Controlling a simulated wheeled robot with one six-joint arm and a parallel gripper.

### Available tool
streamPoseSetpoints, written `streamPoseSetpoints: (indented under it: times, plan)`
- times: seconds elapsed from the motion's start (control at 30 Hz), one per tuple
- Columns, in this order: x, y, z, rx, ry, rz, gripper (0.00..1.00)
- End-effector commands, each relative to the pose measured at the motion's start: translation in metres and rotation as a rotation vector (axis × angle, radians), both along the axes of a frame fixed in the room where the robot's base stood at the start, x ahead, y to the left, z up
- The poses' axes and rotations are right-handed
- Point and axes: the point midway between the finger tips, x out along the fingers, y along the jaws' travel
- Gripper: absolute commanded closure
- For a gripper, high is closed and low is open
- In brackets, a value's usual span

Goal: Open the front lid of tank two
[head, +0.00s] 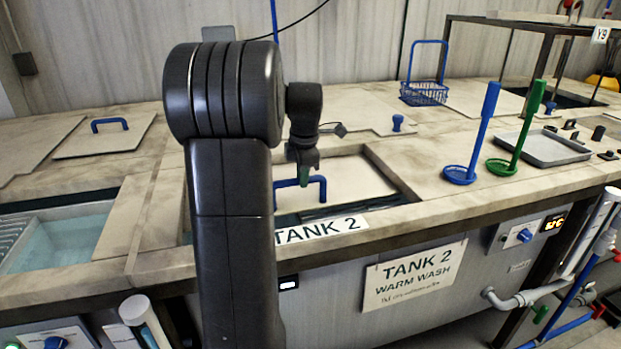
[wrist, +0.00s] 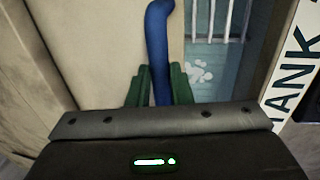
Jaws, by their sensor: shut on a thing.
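The front lid (head: 350,178) of tank two is a pale beige panel with a blue bar handle (head: 318,185). My gripper (head: 303,172) is at the handle in the head view. In the wrist view its two green fingers (wrist: 160,88) are shut on the blue handle (wrist: 159,45), one on each side. The lid sits back from the front edge of the opening, leaving a dark gap. In the wrist view, water with a pale rack (wrist: 218,18) shows beside the lid. My arm hides the lid's left part in the head view.
A "TANK 2" label (head: 320,230) lies on the front rim. Right of the opening stand a blue dipper (head: 484,125) and a green dipper (head: 524,125), beside a grey tray (head: 545,150). A blue basket (head: 424,92) is behind. An open water tank (head: 65,235) is at left.

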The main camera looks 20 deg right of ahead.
Motion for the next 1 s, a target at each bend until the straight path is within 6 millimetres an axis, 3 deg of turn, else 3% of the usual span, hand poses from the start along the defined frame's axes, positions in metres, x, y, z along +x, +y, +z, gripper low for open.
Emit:
streamPoseSetpoints:
  times: [0.03,0.2,0.5,0.7,1.0]
  plan:
    - [0.017,-0.001,0.007,-0.001,0.000,0.003,1.00]
    - [0.066,-0.004,0.007,0.000,0.000,0.001,1.00]
    - [0.140,-0.008,0.005,0.000,-0.003,0.001,1.00]
    - [0.174,-0.010,0.003,-0.001,-0.003,0.001,1.00]
    - [0.199,-0.012,0.002,-0.001,-0.003,0.000,1.00]
